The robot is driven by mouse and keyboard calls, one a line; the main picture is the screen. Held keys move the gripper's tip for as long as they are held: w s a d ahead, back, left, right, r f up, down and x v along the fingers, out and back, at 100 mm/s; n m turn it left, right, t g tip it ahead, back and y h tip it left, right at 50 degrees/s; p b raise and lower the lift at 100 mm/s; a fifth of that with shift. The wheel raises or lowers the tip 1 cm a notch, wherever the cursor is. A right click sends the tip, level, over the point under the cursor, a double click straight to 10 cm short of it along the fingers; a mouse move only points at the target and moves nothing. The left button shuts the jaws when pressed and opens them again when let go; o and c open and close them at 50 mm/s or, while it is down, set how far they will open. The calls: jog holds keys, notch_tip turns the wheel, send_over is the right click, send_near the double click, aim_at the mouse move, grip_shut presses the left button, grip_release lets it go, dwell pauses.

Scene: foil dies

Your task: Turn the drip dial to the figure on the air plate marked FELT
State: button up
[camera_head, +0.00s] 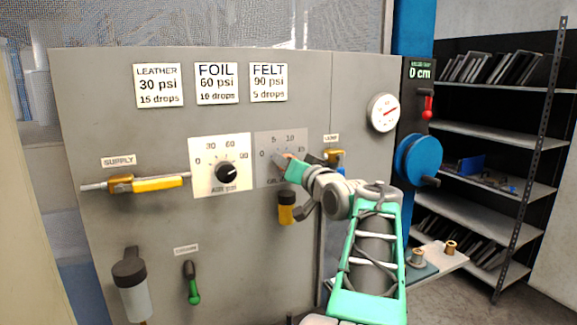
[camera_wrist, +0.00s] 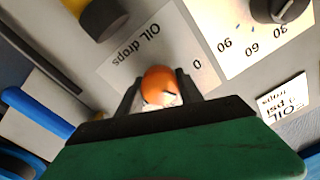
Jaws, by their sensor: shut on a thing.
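The FELT plate (camera_head: 268,82) reads 90 psi and 5 drops. The drip dial's grey plate (camera_head: 266,179), lettered OIL drops, carries a scale from 0 through 5 and 10 and also shows in the wrist view (camera_wrist: 125,62). Its orange knob (camera_wrist: 157,80) sits between the two dark fingers of my gripper (camera_wrist: 160,92), which is shut on it. A dark mark shows on the knob, but the figure it points to cannot be told. In the head view my gripper (camera_head: 288,160) covers most of the knob.
The white air dial with its black knob (camera_head: 227,173) is just left. LEATHER (camera_head: 159,86) and FOIL (camera_head: 217,83) plates hang above. A yellow supply valve (camera_head: 160,183), a yellow-capped part (camera_head: 287,207) below the dial and a yellow valve (camera_head: 334,156) to the right stand out from the panel.

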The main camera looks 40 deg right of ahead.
jog(key=shift+m, duration=1.1)
jog(key=o, duration=1.4)
jog(key=shift+s, duration=0.1)
jog(key=b+v, duration=0.2)
jog(key=v, duration=0.5)
jog(key=shift+s+a, duration=0.15)
jog(key=shift+s, duration=0.1)
